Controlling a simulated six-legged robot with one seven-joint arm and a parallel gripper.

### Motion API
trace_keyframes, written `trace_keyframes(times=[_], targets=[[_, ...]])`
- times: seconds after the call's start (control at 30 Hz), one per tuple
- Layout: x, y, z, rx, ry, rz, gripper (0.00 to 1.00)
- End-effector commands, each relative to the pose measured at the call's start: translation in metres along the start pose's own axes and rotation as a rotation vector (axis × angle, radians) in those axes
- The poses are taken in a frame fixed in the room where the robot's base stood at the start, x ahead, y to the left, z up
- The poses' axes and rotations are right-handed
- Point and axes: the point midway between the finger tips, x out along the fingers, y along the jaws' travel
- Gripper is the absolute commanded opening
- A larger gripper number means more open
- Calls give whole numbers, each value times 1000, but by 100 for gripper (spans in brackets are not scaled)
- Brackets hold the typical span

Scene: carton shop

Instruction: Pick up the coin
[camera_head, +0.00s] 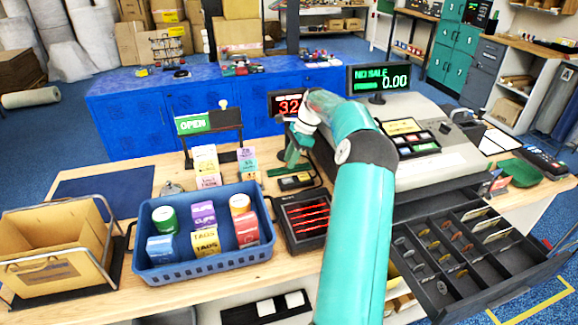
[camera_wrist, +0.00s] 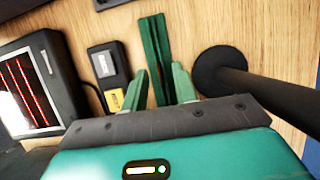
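Several small coin-like discs show in the open black cash drawer (camera_head: 520,284) at the lower right of the head view. One silvery disc (camera_head: 442,288) is near the drawer's front left, and others lie in neighbouring compartments. I cannot tell which is the coin named. My gripper (camera_head: 292,152) is above the counter behind the scanner box, well apart from the drawer. In the wrist view my gripper (camera_wrist: 160,88) has its two green fingers apart, with nothing seen held between them. Dark green strips (camera_wrist: 155,48) show on the counter beyond them. No coin shows in the wrist view.
A blue basket (camera_head: 205,262) of small cartons stands left of the black scanner box (camera_head: 303,217). The cash register (camera_head: 430,150) stands behind the drawer. A small black-and-yellow device (camera_wrist: 109,78) and a round-based post (camera_wrist: 222,72) are near my gripper.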

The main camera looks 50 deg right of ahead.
Motion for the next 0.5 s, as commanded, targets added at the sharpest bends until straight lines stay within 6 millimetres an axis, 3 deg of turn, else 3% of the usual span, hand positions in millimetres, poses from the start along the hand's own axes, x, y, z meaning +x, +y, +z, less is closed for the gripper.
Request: trace_keyframes(times=[0.27, 0.43, 0.5], targets=[[5, 0, 0, 0, 0, -1, 28], [5, 0, 0, 0, 0, -1, 0], [5, 0, 0, 0, 0, -1, 0]])
